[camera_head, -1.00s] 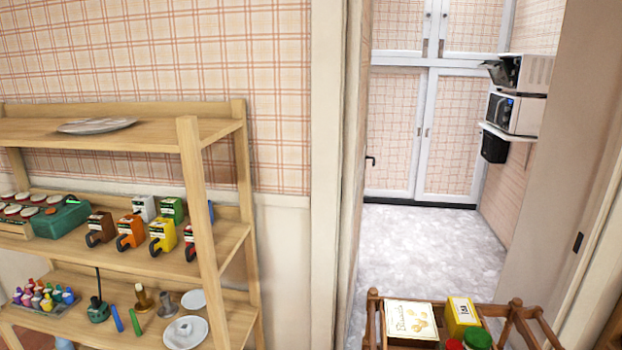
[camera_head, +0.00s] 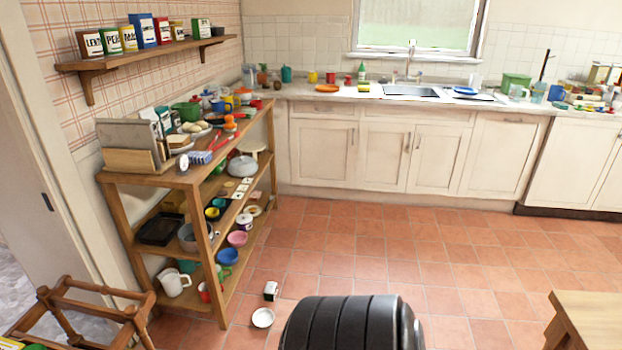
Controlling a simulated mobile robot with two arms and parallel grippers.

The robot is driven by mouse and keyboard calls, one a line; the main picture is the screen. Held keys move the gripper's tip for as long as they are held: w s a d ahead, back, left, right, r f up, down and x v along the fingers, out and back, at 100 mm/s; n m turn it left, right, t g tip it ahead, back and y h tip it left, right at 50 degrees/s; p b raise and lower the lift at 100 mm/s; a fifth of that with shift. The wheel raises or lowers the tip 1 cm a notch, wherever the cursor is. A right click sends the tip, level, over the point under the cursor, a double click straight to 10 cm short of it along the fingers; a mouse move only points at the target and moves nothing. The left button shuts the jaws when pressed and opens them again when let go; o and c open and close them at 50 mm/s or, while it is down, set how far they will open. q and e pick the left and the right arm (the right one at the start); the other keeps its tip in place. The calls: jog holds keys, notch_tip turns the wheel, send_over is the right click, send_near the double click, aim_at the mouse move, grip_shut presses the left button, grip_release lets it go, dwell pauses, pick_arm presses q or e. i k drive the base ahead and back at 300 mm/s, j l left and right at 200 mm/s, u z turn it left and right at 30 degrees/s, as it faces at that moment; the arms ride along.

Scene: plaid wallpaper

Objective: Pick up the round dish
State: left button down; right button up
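A small white round dish (camera_head: 263,318) lies on the tiled floor in front of the wooden shelf unit. Other round dishes also show: an orange one (camera_head: 327,88) on the far counter and a blue one (camera_head: 466,90) right of the sink. I cannot tell which of them is the round dish meant. Neither of my grippers is in view.
A wooden shelf unit (camera_head: 204,226) crowded with kitchenware stands at the left. A small box (camera_head: 271,291) lies on the floor by the dish. A wooden rack (camera_head: 92,309) is at lower left, a wooden table (camera_head: 590,318) at lower right. The middle tiled floor is open.

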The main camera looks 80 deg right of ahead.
aim_at(263, 317)
jog(key=z, duration=2)
jog(key=i+l, duration=0.1)
